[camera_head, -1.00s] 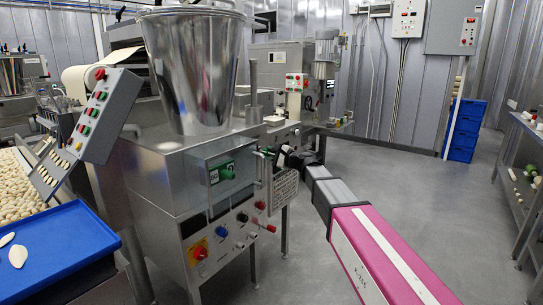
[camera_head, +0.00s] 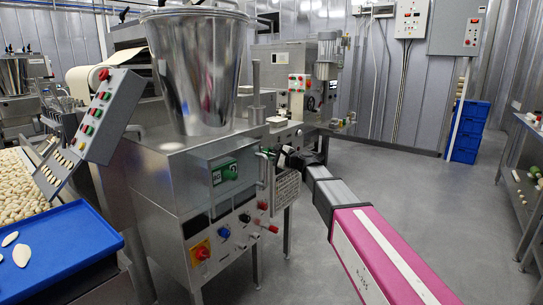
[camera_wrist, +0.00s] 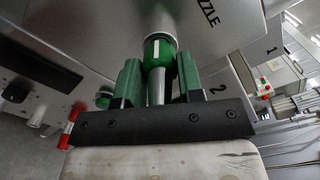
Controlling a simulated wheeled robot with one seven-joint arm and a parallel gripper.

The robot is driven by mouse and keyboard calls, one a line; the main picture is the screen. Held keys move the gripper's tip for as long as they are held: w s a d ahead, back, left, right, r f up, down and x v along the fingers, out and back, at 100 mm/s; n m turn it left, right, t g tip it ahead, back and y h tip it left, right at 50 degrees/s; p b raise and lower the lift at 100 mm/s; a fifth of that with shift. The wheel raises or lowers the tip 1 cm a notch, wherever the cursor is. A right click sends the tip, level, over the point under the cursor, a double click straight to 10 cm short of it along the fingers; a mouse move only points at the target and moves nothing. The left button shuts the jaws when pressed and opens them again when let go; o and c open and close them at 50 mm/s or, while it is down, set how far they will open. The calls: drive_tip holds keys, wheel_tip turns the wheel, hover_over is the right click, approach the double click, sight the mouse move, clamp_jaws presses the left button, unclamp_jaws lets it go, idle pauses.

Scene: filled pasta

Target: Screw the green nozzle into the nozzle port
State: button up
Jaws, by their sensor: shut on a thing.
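In the wrist view the green nozzle (camera_wrist: 160,52) stands between the two green fingers of my gripper (camera_wrist: 160,74). It has a green collar with a white stripe and a silver stem (camera_wrist: 156,90) running down between the fingers. My gripper is shut on it. The collar's upper end meets the silver nozzle port (camera_wrist: 158,16), which sticks out of the machine's grey face beside lettering that ends in "ZZLE". I cannot tell whether the threads are engaged. In the head view my arm reaches the right side of the filling machine (camera_head: 165,190); the gripper tip and nozzle are not clear there.
A steel hopper (camera_head: 196,75) tops the machine. A perforated guard (camera_head: 286,190) and red knobs (camera_head: 270,228) are close to my arm's end. A blue tray (camera_head: 60,255) is at the left. The floor (camera_head: 400,185) behind my arm is clear.

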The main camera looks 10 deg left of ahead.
idle(0.3)
drive_tip(key=o, duration=1.3)
drive_tip(key=shift+a, duration=0.1)
drive_tip(key=shift+v, duration=3.5)
